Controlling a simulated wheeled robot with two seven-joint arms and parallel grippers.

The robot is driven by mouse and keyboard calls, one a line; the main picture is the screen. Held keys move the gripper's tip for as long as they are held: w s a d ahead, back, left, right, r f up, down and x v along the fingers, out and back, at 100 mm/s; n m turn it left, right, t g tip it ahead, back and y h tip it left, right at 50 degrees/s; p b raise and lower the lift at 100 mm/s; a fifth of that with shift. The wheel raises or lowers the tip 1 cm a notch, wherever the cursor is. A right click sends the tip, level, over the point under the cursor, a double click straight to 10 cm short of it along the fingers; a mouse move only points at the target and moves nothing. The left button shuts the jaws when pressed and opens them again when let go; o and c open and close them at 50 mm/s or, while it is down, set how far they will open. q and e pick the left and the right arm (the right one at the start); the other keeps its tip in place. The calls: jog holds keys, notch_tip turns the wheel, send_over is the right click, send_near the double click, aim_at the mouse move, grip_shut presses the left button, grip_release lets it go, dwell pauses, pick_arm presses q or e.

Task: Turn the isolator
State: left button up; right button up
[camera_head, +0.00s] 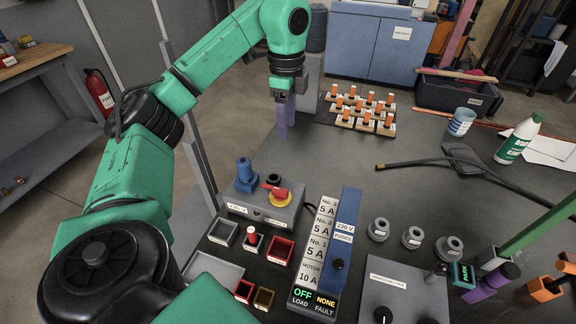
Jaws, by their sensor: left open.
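The isolator is a red handle (276,191) on a yellow disc (282,199), set on top of a grey box (262,212) on the bench. The red handle lies slantwise across the disc. My left gripper (285,118) points down with purple fingers above the bench, behind the isolator and apart from it. It is open, with nothing seen between its fingers.
A blue plug (245,175) stands on the box left of the isolator. A fuse panel (329,240) stands to its right, with small trays (280,249) in front. Several orange-topped pieces (362,103) stand behind. A black cable tool (465,160) lies right.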

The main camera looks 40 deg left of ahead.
pick_arm(q)
jog(key=b, duration=0.9)
send_over(287, 191)
notch_tip(287, 191, down, 12)
jog(key=r, duration=0.1)
notch_tip(287, 191, down, 5)
jog(key=b, duration=0.3)
jog(key=shift+s+f, duration=0.1)
jog(key=shift+f, duration=0.1)
notch_tip(287, 191, down, 8)
jog(key=shift+f+b, duration=0.15)
jog(key=shift+b, duration=0.5)
jog(key=shift+f, duration=0.25)
grip_shut()
